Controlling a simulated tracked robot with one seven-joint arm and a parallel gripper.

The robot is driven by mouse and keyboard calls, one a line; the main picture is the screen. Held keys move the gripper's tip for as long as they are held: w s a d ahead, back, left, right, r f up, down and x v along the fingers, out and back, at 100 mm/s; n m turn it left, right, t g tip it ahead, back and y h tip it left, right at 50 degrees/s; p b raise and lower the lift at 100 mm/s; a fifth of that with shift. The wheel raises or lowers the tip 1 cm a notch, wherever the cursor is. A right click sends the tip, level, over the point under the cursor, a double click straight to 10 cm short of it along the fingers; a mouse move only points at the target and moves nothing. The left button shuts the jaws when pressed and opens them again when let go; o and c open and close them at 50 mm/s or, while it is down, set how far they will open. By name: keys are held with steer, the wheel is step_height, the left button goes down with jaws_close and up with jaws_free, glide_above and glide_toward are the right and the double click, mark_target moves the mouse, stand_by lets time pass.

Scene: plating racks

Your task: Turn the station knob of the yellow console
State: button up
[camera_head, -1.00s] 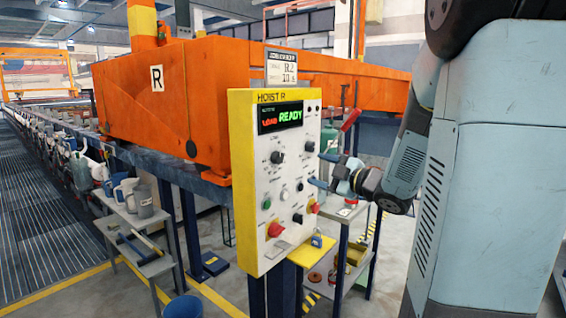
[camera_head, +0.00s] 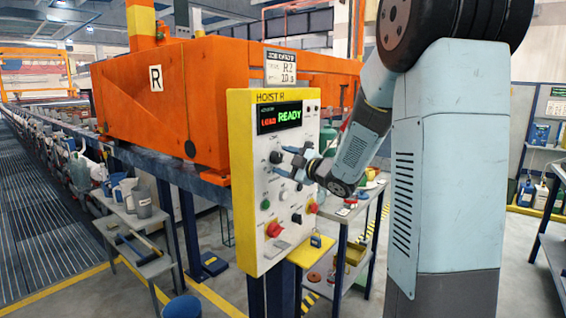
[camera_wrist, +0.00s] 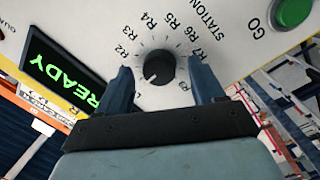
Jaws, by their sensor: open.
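The yellow console (camera_head: 240,112) has a white face panel with a green READY display (camera_head: 281,117). In the wrist view the black station knob (camera_wrist: 159,68) sits on the panel, ringed by marks that include R2 to R7. Its white pointer line points down-left in that view. My gripper (camera_head: 279,164) is in front of the panel; the wrist view shows its two fingers (camera_wrist: 160,88) open, one on each side of the knob. Clear gaps show between the fingers and the knob. I cannot tell how deep the fingertips reach.
A green GO button (camera_wrist: 292,11) is beside the dial. A small shelf (camera_head: 140,220) with jugs stands left of the console. A cart (camera_head: 352,235) stands close to its right. The orange hoist beam (camera_head: 215,100) is behind.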

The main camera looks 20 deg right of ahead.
steer(key=shift+w+a, duration=0.15)
steer(key=shift+w, duration=0.1)
steer(key=shift+c, duration=0.2)
